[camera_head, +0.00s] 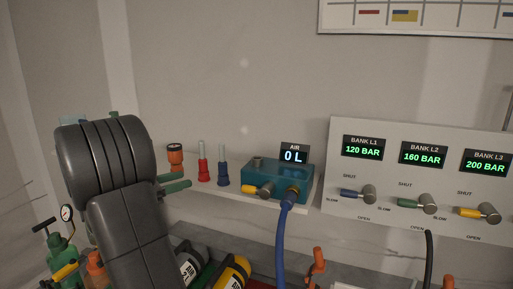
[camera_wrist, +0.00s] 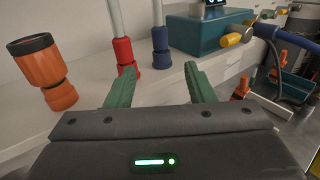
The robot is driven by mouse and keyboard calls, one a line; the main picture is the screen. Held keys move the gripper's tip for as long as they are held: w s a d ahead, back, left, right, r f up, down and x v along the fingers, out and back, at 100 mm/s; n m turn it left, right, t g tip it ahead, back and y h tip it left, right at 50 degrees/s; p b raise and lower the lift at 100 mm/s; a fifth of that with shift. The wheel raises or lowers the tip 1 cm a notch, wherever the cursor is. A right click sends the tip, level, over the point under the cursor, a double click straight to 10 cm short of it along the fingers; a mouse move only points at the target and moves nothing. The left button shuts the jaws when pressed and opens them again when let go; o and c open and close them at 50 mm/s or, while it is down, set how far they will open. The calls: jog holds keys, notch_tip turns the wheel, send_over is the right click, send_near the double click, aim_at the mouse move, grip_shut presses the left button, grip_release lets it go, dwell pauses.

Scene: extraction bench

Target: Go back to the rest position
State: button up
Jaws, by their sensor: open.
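My gripper (camera_wrist: 158,88) is in the wrist view, with its two green fingers spread apart and nothing between them. It points toward the shelf, in front of the red-based tube (camera_wrist: 124,56) and the blue-based tube (camera_wrist: 161,48), apart from both as far as I can tell. In the head view my dark arm stands at the left, and the green fingers (camera_head: 174,184) show just past it, near the orange torch-like item (camera_head: 175,158). That orange item also shows in the wrist view (camera_wrist: 46,70), left of the fingers.
A teal box (camera_head: 272,182) with an AIR display of 0 L and a blue hose (camera_head: 281,235) stands right of the tubes. A panel (camera_head: 400,140) with three bank displays and levers is further right. Cylinders (camera_head: 234,273) lie below the shelf. A green pump with a gauge (camera_head: 64,245) is lower left.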

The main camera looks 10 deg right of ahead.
aim_at(220, 175)
jog(key=shift+s+a, duration=0.15)
jog(key=shift+a, duration=0.25)
jog(key=shift+d, duration=0.1)
jog(key=p+x, duration=0.2)
jog(key=x, duration=1.1)
jog(key=shift+d+p, duration=0.35)
jog(key=shift+p, duration=0.05)
jog(key=shift+r, duration=0.2)
